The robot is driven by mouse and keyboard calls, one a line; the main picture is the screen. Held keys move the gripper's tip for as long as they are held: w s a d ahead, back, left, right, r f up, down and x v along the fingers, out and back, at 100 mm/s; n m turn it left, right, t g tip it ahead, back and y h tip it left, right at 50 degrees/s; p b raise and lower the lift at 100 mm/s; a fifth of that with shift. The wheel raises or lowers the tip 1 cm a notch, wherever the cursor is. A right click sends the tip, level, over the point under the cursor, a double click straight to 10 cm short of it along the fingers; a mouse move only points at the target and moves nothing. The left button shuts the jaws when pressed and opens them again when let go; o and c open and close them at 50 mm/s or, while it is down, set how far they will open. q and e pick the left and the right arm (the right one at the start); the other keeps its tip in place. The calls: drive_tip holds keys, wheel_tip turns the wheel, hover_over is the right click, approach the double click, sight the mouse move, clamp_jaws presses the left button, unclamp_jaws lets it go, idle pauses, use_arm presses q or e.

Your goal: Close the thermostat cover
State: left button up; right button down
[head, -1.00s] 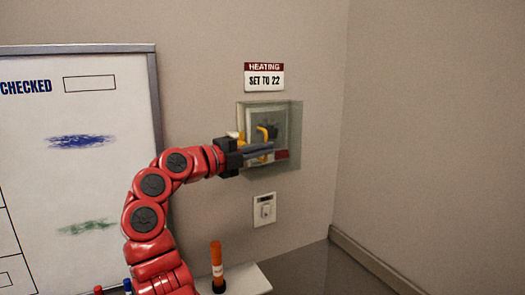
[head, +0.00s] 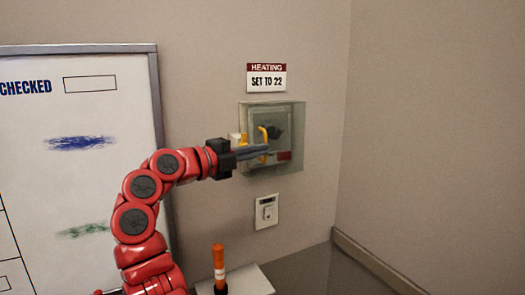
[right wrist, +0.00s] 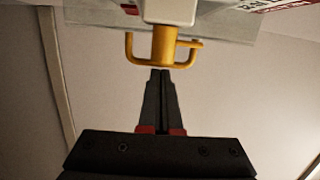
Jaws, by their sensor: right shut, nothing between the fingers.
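The clear greenish thermostat cover (head: 298,122) is on the wall, in front of the grey thermostat (head: 285,118), which shows through it. I cannot tell whether the cover is fully shut. A yellow hook-shaped piece (head: 262,132) shows at its front, and a pale block (head: 235,138) with yellow on it is at its left edge. In the right wrist view a yellow latch (right wrist: 164,45) hangs from a pale block (right wrist: 170,10). My right gripper (head: 267,150) is shut and empty. Its fingertips are close to the latch; contact is unclear. My left gripper is out of view.
A HEATING sign (head: 266,78) is above the cover and a white switch (head: 266,211) below it. A framed whiteboard (head: 100,120) is at the left. An orange marker (head: 219,268) stands on a ledge (head: 255,281) below. The wall to the right is clear.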

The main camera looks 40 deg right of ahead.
drive_tip(key=a+b, duration=0.2)
drive_tip(key=a, duration=1.4)
drive_tip(key=shift+s, duration=0.15)
drive_tip(key=shift+f, duration=0.1)
